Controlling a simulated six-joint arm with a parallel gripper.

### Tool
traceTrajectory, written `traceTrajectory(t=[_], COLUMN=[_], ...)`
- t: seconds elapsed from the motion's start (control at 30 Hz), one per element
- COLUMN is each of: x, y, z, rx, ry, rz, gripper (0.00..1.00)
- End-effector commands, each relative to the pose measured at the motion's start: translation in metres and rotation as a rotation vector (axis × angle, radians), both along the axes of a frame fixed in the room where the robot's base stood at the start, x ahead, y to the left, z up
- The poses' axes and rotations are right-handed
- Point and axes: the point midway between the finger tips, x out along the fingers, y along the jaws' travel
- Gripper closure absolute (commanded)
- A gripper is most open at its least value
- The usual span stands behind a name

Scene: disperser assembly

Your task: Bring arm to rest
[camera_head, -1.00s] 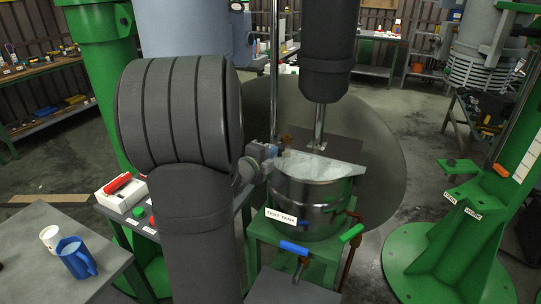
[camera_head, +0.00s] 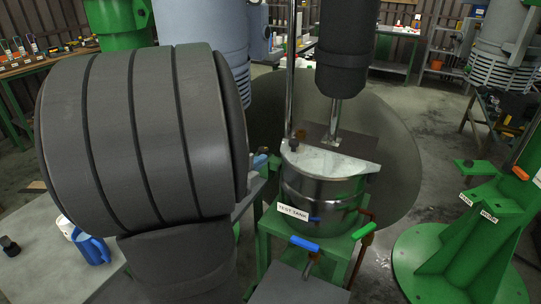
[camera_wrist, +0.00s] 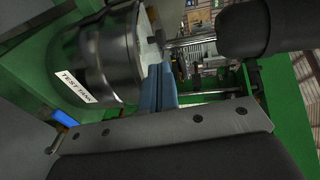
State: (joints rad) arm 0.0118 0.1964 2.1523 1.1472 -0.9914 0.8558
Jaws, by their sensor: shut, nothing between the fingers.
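My gripper (camera_wrist: 160,88) shows in the wrist view with its two blue fingers together and nothing between them. It is beside the steel test tank (camera_wrist: 100,62), which lies to its left in that view. In the head view my dark arm covers the left side and hides most of the gripper. The test tank (camera_head: 312,205) stands there on a green stand, with a pale half lid (camera_head: 325,160) on top and a shaft rising behind.
A blue-handled valve (camera_head: 304,243) and a green handle (camera_head: 363,230) are at the tank's front. A grey table with a blue jug (camera_head: 94,250) is at lower left. A green column base (camera_head: 455,255) stands at right, with open floor between.

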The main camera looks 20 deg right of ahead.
Motion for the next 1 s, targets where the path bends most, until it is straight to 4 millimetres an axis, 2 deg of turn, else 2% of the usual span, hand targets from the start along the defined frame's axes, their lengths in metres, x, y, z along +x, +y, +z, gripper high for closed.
traceTrajectory(t=[0.2, 0.63, 0.83, 1.0], x=[-0.01, -0.011, -0.002, 0.013], y=[0.013, 0.014, 0.002, -0.02], z=[0.002, 0.002, -0.001, -0.004], rx=[-0.001, -0.001, -0.001, 0.0], ry=[0.001, 0.001, 0.003, 0.003], rz=[0.0, -0.001, -0.004, -0.005], gripper=[1.0, 1.0, 1.0, 1.0])
